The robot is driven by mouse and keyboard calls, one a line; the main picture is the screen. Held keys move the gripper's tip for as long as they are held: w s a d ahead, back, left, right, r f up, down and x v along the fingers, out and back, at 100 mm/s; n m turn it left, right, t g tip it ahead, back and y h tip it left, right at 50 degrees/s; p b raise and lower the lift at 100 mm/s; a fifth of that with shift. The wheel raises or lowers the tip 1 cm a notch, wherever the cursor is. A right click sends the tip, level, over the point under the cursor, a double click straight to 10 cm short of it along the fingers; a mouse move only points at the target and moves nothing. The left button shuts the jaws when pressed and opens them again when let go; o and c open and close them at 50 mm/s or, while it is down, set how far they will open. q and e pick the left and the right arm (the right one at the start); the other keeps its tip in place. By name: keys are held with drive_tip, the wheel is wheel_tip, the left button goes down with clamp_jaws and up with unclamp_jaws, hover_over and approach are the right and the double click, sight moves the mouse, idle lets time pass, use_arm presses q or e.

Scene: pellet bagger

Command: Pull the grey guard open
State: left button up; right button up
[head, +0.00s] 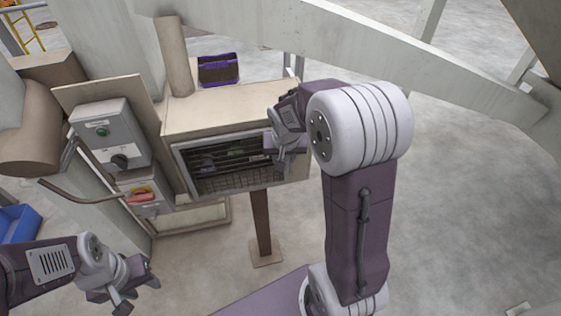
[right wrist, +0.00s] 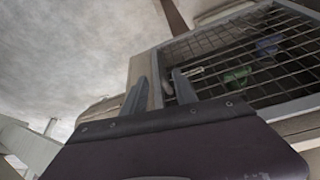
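The grey guard (head: 240,181) is a wire-mesh panel in a grey frame on the front of the beige machine box. It lies over the opening and looks closed. Its mesh (right wrist: 285,62) also fills the upper right of the right wrist view, with dark, green and blue things behind it. My right gripper (head: 279,147) is at the guard's right edge. In the right wrist view its two fingers (right wrist: 160,90) stand apart, with the box's edge behind the gap; contact with the guard cannot be told. My left gripper (head: 138,289) is low at the left, apart from the guard, fingers spread and empty.
A grey control box (head: 109,135) with a green button and dark knob stands left of the guard. Below it is a smaller box with a red handle (head: 140,197). A bent bar (head: 85,198) sticks out nearby. Open floor lies right.

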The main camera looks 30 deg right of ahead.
sight(283, 175)
drive_tip(key=x, duration=0.8)
drive_tip(key=shift+f, duration=0.2)
drive_tip(key=shift+a, duration=0.25)
drive_tip(key=shift+c, duration=0.5)
clamp_jaws()
